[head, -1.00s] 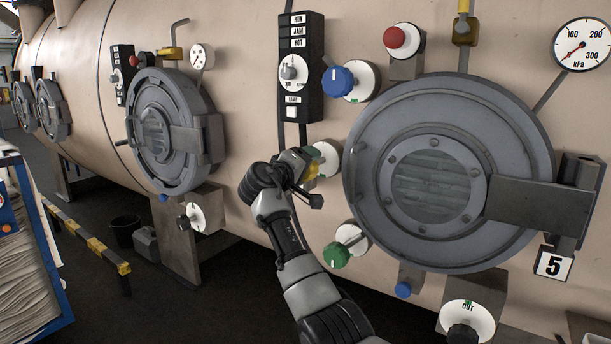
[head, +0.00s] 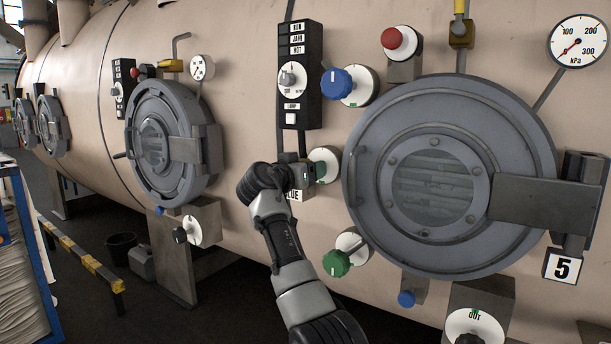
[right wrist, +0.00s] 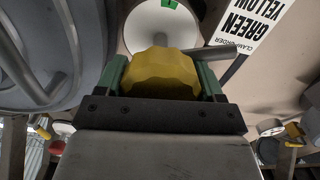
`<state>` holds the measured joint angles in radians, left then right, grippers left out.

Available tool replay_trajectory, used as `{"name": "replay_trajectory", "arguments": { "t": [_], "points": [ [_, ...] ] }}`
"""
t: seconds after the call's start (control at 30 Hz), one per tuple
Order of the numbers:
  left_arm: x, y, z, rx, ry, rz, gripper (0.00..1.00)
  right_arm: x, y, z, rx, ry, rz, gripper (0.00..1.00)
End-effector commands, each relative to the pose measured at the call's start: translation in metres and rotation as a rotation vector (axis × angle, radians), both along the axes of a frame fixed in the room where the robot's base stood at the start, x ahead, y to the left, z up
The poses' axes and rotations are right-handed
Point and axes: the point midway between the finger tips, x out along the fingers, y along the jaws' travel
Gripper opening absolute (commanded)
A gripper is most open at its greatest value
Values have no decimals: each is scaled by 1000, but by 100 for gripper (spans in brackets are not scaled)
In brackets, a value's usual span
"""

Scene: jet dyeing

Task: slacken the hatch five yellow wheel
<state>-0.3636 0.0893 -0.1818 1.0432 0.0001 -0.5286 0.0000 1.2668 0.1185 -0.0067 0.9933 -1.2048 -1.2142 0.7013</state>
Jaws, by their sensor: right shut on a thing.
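The yellow wheel (right wrist: 160,75) is a scalloped knob in front of a white round plate (right wrist: 162,25) with a green mark. My right gripper (right wrist: 160,88) is shut on it, one finger on each side. In the head view the right gripper (head: 302,178) is at the wheel's spot, just left of hatch five (head: 440,195), and hides the wheel; part of the white plate (head: 325,165) shows behind. The hatch is closed, with a number 5 sign (head: 562,266) at its lower right. My left gripper is not in view.
A blue knob (head: 337,82) and a red knob (head: 391,38) sit above, a green knob (head: 336,263) below. A black control box (head: 300,75) is above the gripper. A label reading "GREEN YELLOW" (right wrist: 255,25) is beside the wheel. Another hatch (head: 165,145) is at left.

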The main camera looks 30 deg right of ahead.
Motion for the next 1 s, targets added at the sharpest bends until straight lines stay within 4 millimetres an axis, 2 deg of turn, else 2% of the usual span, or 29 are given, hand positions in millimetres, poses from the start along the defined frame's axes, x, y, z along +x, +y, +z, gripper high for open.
{"name": "replay_trajectory", "arguments": {
  "t": [0.2,0.5,1.0],
  "points": [
    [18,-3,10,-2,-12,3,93,0,0,-4,71,-159,1,44],
    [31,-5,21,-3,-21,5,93,-1,0,-3,133,-308,1,44],
    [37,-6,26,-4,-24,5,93,-1,0,-3,159,-368,0,44]
  ]
}}
